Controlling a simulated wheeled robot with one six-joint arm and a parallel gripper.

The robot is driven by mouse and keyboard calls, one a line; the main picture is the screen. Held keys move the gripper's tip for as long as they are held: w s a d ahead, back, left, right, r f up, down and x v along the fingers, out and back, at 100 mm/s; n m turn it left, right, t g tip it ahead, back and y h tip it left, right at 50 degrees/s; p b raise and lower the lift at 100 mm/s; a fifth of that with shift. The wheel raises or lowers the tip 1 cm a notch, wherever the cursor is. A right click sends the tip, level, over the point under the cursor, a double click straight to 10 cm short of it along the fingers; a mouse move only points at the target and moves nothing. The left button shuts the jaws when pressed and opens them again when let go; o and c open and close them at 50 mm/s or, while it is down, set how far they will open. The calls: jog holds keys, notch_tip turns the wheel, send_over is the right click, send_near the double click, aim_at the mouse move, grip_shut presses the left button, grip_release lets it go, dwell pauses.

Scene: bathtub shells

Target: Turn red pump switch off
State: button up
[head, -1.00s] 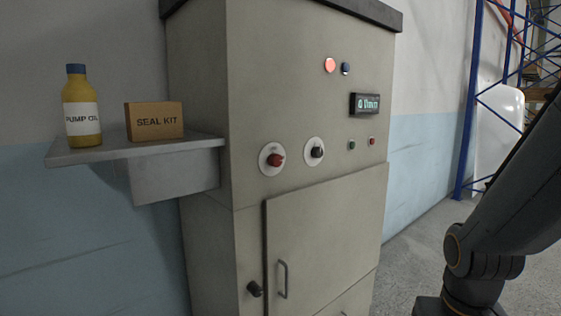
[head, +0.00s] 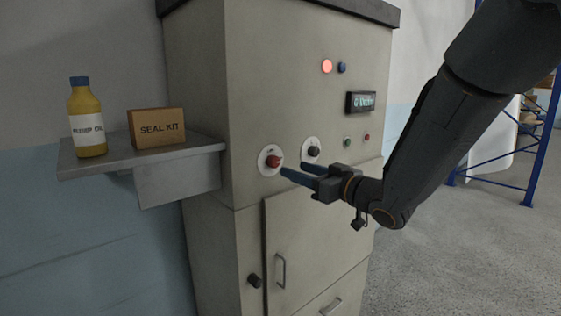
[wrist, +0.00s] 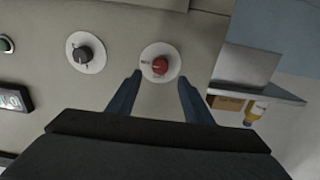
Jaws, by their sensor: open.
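The red pump switch (head: 273,162) is a red knob on a round white plate on the front of the grey cabinet. It also shows in the wrist view (wrist: 160,65), just beyond and between my fingertips. My gripper (head: 292,171) is open and empty, with blue fingers pointing at the cabinet front, close to the red knob. In the wrist view my gripper (wrist: 160,76) has one finger on each side of the knob's lower edge. I cannot tell whether the fingers touch anything. A black knob (head: 312,151) on a similar plate is right of the red one.
A lit red lamp (head: 327,66), a blue button (head: 342,68) and a display (head: 360,102) are above the knobs. A door handle (head: 281,271) is below.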

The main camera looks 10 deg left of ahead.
aim_at(277, 162)
jog(key=p+x, duration=0.2)
jog(key=x, duration=0.5)
jog(key=shift+w+a, duration=0.25)
jog(key=shift+a, duration=0.05)
jog(key=c, duration=1.1)
jog(key=shift+o, duration=0.2)
